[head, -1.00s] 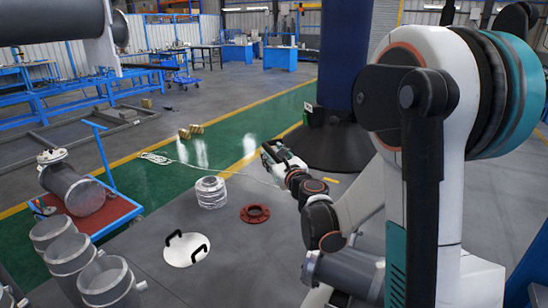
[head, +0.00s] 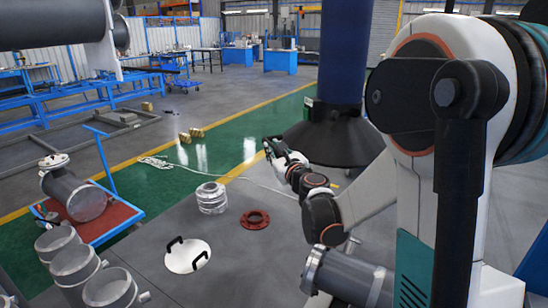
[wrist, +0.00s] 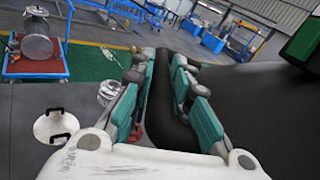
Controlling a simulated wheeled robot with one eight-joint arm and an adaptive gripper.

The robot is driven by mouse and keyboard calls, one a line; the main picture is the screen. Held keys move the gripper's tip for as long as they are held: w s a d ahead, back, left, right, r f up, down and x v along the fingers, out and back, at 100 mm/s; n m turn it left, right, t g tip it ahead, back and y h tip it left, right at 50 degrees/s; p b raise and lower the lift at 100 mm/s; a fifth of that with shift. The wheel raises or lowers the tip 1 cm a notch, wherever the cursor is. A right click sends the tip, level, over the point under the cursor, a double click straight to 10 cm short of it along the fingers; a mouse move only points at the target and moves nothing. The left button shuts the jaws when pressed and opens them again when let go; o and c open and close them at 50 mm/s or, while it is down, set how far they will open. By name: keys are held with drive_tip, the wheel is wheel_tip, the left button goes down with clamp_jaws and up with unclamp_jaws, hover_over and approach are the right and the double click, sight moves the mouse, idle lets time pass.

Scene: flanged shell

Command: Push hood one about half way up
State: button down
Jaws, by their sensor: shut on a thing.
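The hood is a wide black cone (head: 340,138) around the foot of a blue column (head: 342,55) in the head view. My gripper (head: 272,148) is at the hood's left edge. In the wrist view the hood (wrist: 255,95) fills the right side as a dark surface. There my gripper (wrist: 165,62) has its teal fingers on both sides of the hood's black rim, shut on it. The exact contact at the fingertips is partly hidden. No label naming the hood can be read.
A red-topped cart (head: 115,212) is farther left. Green floor beyond is mostly clear.

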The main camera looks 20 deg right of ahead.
wheel_tip(320, 180, up, 25)
drive_tip(key=p, duration=1.3)
drive_tip(key=shift+p, duration=0.4)
drive_tip(key=shift+r, duration=0.1)
drive_tip(key=c, duration=1.5)
unclamp_jaws()
drive_tip(key=shift+a, duration=0.1)
wheel_tip(320, 180, up, 10)
drive_tip(key=shift+s, duration=0.1)
